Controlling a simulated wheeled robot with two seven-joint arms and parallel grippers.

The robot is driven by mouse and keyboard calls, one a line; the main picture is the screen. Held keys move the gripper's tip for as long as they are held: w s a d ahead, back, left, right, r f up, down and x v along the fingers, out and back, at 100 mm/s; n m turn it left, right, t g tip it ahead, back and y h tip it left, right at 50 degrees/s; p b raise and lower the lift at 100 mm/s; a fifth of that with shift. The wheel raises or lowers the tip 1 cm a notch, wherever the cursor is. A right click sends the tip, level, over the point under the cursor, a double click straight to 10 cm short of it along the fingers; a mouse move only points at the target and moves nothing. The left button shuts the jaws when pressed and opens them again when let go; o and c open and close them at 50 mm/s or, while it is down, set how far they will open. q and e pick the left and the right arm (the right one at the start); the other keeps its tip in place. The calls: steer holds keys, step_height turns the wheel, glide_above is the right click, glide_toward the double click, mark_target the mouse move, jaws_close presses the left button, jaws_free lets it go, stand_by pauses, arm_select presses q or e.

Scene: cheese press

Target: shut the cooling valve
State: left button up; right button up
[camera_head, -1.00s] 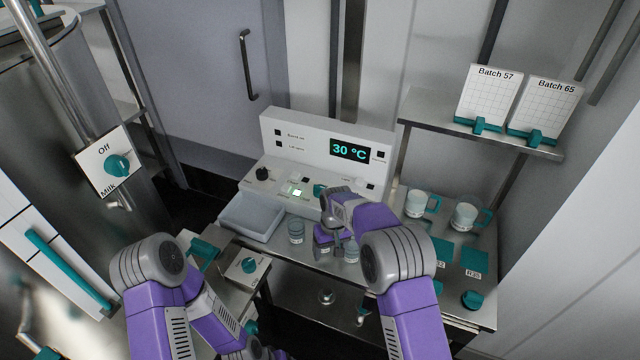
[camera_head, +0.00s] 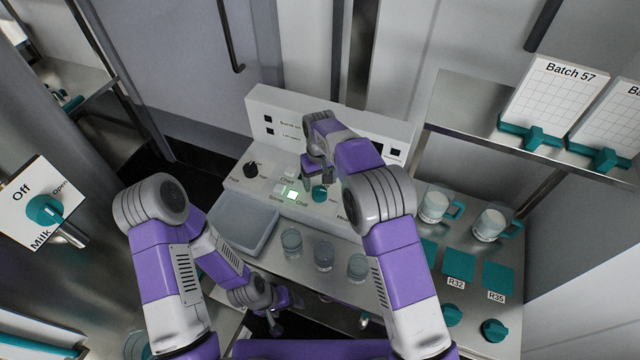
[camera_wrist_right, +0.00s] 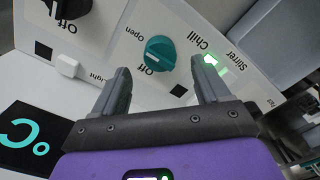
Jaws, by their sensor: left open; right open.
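A teal knob (camera_head: 319,194) sits on the sloping front of the white control panel. In the right wrist view the same knob (camera_wrist_right: 158,53) lies between the labels "open" and "Off", beside the word "Chill". Its pale pointer mark is too small to read surely. My right gripper (camera_wrist_right: 160,72) is open and empty, its fingers apart on either side of the knob in that view; contact cannot be told. In the head view my right gripper (camera_head: 312,178) is over the panel, just above the knob. My left gripper (camera_head: 273,324) is low by the table's front edge, its jaws hard to make out.
A black knob (camera_head: 251,169) and a lit green button (camera_head: 292,195) are on the panel. A grey tray (camera_head: 243,226) and several glass jars (camera_head: 323,254) stand before it. Mugs (camera_head: 434,207) stand to the right. Another teal knob (camera_head: 45,209) marks the milk valve.

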mark_target(320, 190)
step_height(320, 190, down, 5)
steer(key=shift+f+b, duration=0.1)
steer(key=shift+b, duration=0.25)
steer(key=c, duration=1)
steer(key=shift+c, duration=0.2)
